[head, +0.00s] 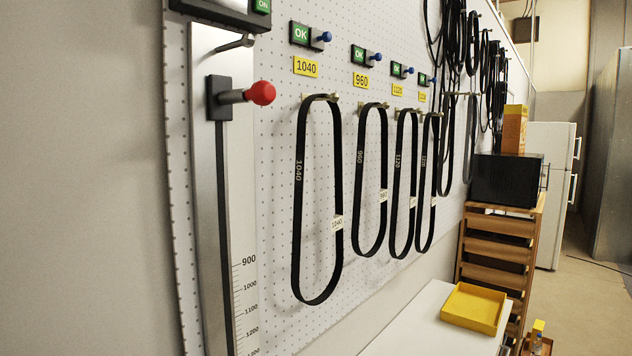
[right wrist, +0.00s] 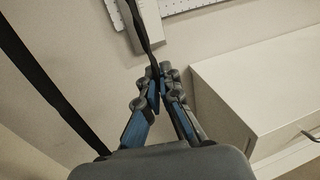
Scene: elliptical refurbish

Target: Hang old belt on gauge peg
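The gauge (head: 200,170) is a tall metal rail with a printed scale at the left end of the pegboard. Its bent metal peg (head: 236,44) sticks out near the top, with nothing on it. Below is a slider with a red knob (head: 262,93). In the right wrist view, my right gripper (right wrist: 156,76) is shut on a black belt (right wrist: 143,28), whose strand runs up from between the fingertips. A wider black strand (right wrist: 45,80) crosses at the left, apparently of the same belt. Neither gripper shows in the head view.
Several labelled belts, such as the 1040 belt (head: 297,215), hang from the pegboard (head: 275,150) right of the gauge. A white bench (head: 430,325) holds a yellow tray (head: 474,308). In the right wrist view, a pale box-like surface (right wrist: 245,90) lies to the right.

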